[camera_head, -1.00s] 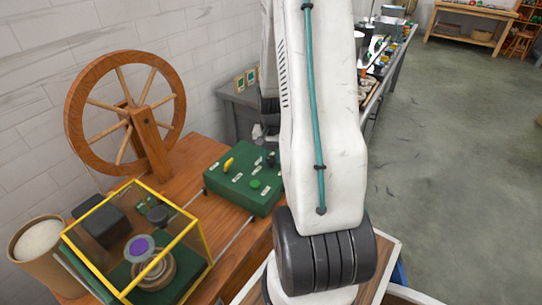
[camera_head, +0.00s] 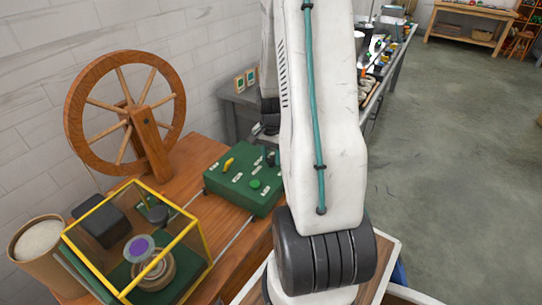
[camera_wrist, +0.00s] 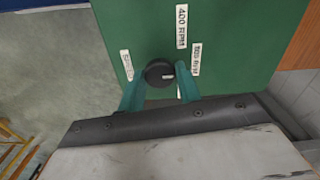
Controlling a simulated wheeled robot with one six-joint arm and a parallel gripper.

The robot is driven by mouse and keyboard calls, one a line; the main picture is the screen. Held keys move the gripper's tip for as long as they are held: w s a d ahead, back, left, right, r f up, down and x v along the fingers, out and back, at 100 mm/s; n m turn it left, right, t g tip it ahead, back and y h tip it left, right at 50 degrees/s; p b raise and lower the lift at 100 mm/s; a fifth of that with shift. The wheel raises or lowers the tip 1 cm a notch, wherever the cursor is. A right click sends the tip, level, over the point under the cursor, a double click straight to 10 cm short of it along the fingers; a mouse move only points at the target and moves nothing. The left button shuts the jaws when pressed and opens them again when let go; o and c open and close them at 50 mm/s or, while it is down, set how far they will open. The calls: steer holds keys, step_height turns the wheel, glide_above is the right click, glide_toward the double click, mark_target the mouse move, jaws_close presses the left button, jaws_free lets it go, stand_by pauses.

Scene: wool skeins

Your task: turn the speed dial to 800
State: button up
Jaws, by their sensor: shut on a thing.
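The green control box (camera_head: 238,182) stands on the wooden bench in the head view, and its green panel (camera_wrist: 235,35) fills much of the wrist view. The round black speed dial (camera_wrist: 159,72) is between the teal fingers of my gripper (camera_wrist: 160,78), which is shut on it. A small pale mark on the dial lies towards its right side. A "400 RPM" label (camera_wrist: 181,26) is above right of the dial, and another label (camera_wrist: 196,60) is to the right. A third label (camera_wrist: 126,65) is at the left. The latter two are too small to read surely.
A yellow lever (camera_head: 228,164) and a green button (camera_head: 255,184) are on the box. A yellow-framed clear case (camera_head: 185,232) stands in front, and a wooden spinning wheel (camera_head: 76,130) stands behind. The floor at the right is clear.

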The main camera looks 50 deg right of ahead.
mark_target(271, 159)
steer(key=o, duration=1)
step_height(271, 159, up, 8)
steer(key=shift+f, duration=0.1)
steer(key=s+a+r+n, duration=0.4)
steer(key=a+r+n, duration=0.1)
steer(key=a, duration=0.5)
steer(key=s+a+r+n+t, duration=0.1)
steer(key=s+a+r+n, duration=0.3)
steer(key=a+r, duration=0.4)
steer(key=s+a+r+n, duration=0.4)
steer(key=a+r+n, duration=0.2)
steer(key=a, duration=0.6)
steer(key=shift+s+a+r+n, duration=0.25)
steer(key=shift+s+r+n, duration=0.05)
steer(key=shift+s+r, duration=0.1)
